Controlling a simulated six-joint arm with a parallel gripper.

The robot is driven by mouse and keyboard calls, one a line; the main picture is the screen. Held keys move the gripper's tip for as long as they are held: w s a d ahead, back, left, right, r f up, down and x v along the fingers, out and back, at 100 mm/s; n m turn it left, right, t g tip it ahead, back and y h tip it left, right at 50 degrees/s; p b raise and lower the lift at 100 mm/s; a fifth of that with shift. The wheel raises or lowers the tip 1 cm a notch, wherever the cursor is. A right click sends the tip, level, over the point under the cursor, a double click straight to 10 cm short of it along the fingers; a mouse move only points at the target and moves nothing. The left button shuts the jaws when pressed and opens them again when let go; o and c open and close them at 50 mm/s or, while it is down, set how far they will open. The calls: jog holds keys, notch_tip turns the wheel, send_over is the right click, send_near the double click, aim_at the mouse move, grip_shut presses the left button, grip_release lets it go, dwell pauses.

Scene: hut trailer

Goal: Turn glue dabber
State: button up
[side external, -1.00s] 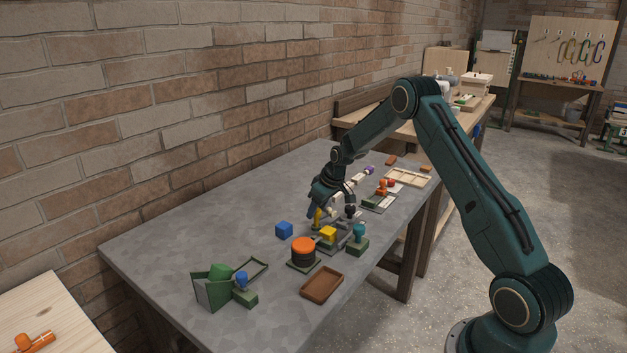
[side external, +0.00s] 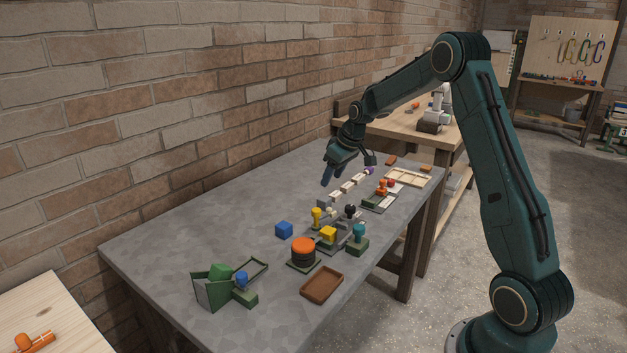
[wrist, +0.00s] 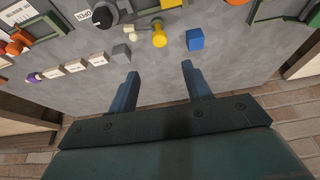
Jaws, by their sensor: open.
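The frames do not label the glue dabber; a yellow knobbed piece with a pale tip (wrist: 158,35) may be it. In the side view this yellow piece (side external: 317,217) stands on the grey table, between a blue cube (side external: 284,230) and a black-knobbed piece (side external: 350,211). My gripper (side external: 327,176) is open and empty, above the table and behind the yellow piece. In the wrist view the fingers of my gripper (wrist: 160,73) are apart, with bare table between them. The yellow piece lies beyond the fingertips, touching neither.
A row of pale labelled blocks (wrist: 75,66) ends at a purple knob (wrist: 33,78). An orange-topped drum (side external: 303,250), a teal-knobbed piece (side external: 358,236), a brown tray (side external: 321,285) and a green stand (side external: 212,287) sit nearer. The table's left part is clear; a brick wall runs behind.

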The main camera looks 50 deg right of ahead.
jog(key=s+a+r, duration=0.8)
jog(key=a+r, duration=0.3)
jog(key=a, duration=0.2)
jog(key=shift+s+a+r, duration=0.2)
jog(key=shift+a+r, duration=0.15)
jog(key=shift+r, duration=0.05)
jog(key=shift+d+f, duration=0.15)
jog(key=shift+f, duration=0.05)
jog(key=c, duration=0.7)
jog(key=shift+m+h, duration=0.3)
jog(key=shift+m, duration=0.2)
jog(key=d+f, duration=0.2)
jog(key=w+d+f, duration=0.1)
jog(key=d+f, duration=0.1)
jog(key=w+d+f, duration=0.1)
jog(key=d+f, duration=0.2)
jog(key=shift+w+d, duration=0.1)
grip_shut()
jog(key=d+f+m, duration=0.1)
jog(key=d+f, duration=0.8)
jog(key=f, duration=0.1)
jog(key=shift+s+f+m, duration=0.15)
jog(key=shift+s+m, duration=0.15)
